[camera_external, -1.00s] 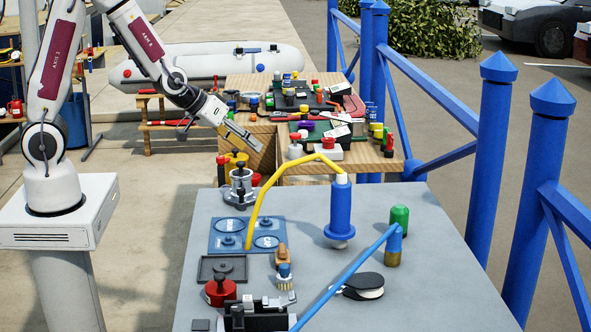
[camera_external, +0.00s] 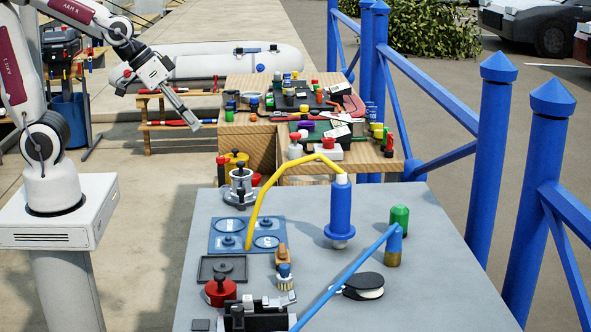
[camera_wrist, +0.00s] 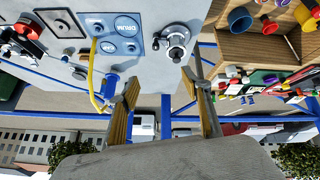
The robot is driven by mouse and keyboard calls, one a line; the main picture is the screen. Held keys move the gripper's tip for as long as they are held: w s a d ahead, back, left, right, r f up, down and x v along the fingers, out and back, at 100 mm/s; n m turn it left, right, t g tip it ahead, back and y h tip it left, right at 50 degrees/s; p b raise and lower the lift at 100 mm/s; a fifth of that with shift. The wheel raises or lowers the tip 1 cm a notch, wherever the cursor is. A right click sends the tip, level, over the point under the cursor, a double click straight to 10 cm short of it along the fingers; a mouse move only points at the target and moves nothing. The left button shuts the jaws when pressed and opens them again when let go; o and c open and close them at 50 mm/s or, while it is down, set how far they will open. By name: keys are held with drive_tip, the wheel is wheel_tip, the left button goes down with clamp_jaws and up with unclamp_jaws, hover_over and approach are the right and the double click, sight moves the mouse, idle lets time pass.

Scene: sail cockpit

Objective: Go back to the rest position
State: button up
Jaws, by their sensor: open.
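My gripper (camera_external: 190,122) is up in the air at the upper left of the external view, left of the wooden workbench and beyond the grey table. It points down and to the right. In the wrist view my gripper (camera_wrist: 165,100) shows two yellowish fingers spread apart, with nothing held between them. The fingers touch no object that I can see. My white arm is folded back above its base at the left of the external view.
A grey table (camera_external: 420,275) holds a blue panel (camera_external: 222,245), a silver winch (camera_external: 240,185), a blue cylinder (camera_external: 340,208) and a yellow rope (camera_external: 265,190). A wooden workbench (camera_external: 245,150) is crowded with tools. Blue railing posts (camera_external: 488,160) stand on the right.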

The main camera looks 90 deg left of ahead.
drive_tip(key=s+d+r+m, duration=0.1)
drive_tip(key=s, duration=0.6)
drive_tip(key=s+d+r+m+g, duration=0.1)
drive_tip(key=s+r, duration=0.1)
drive_tip(key=s, duration=0.5)
drive_tip(key=shift+d+m+g, duration=0.3)
drive_tip(key=shift+m, duration=0.1)
